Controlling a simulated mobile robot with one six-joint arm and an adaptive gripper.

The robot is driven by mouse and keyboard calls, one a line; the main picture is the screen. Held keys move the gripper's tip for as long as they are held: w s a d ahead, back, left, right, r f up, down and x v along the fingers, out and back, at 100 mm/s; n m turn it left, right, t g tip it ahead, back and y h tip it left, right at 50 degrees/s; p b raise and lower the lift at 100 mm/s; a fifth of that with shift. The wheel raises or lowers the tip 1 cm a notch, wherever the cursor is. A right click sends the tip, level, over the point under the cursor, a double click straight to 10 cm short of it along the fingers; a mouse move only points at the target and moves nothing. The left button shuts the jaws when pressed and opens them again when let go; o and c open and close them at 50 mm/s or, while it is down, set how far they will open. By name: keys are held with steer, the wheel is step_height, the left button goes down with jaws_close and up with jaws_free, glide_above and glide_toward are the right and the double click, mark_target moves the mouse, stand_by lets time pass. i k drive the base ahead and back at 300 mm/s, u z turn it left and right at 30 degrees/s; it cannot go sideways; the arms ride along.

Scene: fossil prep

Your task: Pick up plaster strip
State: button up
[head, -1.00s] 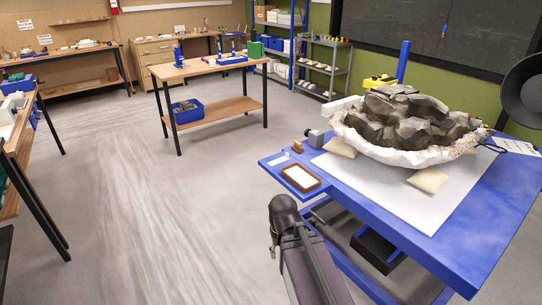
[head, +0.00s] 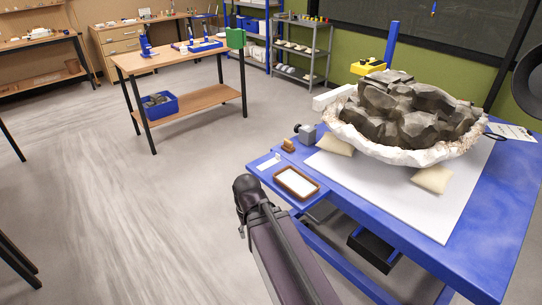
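A small flat white strip (head: 268,163) lies on the left corner of the blue table (head: 462,236). A longer white bar (head: 333,97) shows at the left rim of the white jacket around the dark fossil block (head: 410,112). I cannot tell for sure which of these is the plaster strip. A brown-rimmed tray with a white inside (head: 279,184) lies just in front of the small strip. My dark arm reaches up from the bottom, left of the table's front edge. My gripper does not show.
A grey device (head: 306,134) and a small brown block (head: 289,145) stand by the small strip. Cream pads (head: 432,180) lie beside the jacket. A wooden workbench (head: 185,57) stands farther back. The floor to the left of the table is clear.

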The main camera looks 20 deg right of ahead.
mark_target(276, 160)
steer(key=z, duration=0.55)
steer(key=i, duration=1.05)
steer(key=z, duration=0.55)
